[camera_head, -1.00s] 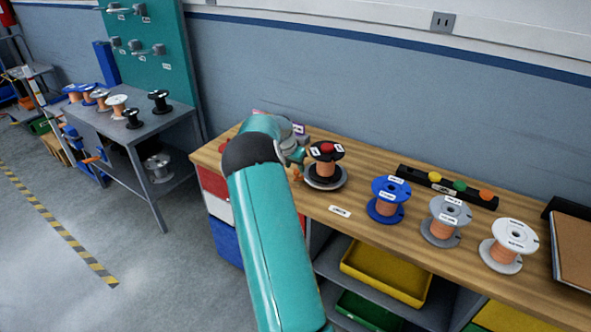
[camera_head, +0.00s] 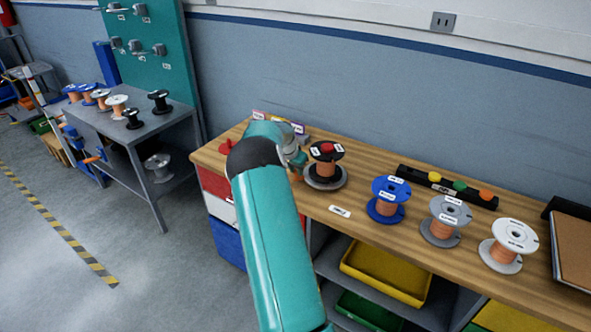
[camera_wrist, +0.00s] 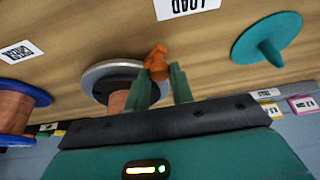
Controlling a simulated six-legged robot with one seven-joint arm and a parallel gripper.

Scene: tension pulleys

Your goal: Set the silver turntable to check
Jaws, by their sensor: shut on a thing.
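The silver turntable (camera_head: 341,183) is a round metal disc on the wooden bench, and it also shows in the wrist view (camera_wrist: 97,77). A black spool (camera_head: 326,168) with copper wire and a red top stands on it. My gripper (camera_wrist: 161,80) is at the turntable's rim, with its teal fingers shut on an orange tab (camera_wrist: 157,60) beside the disc. In the head view my arm hides the tab. A white label (camera_head: 340,211) lies on the bench in front of the turntable. Another label reading LOAD (camera_wrist: 187,6) shows upside down in the wrist view.
A blue spool (camera_head: 388,200), a grey spool (camera_head: 444,221) and a white spool (camera_head: 508,245) stand to the right. A black rack (camera_head: 445,187) with coloured knobs lies behind them. A teal disc with a peg (camera_wrist: 268,40) is near the gripper. Yellow trays (camera_head: 385,272) sit below.

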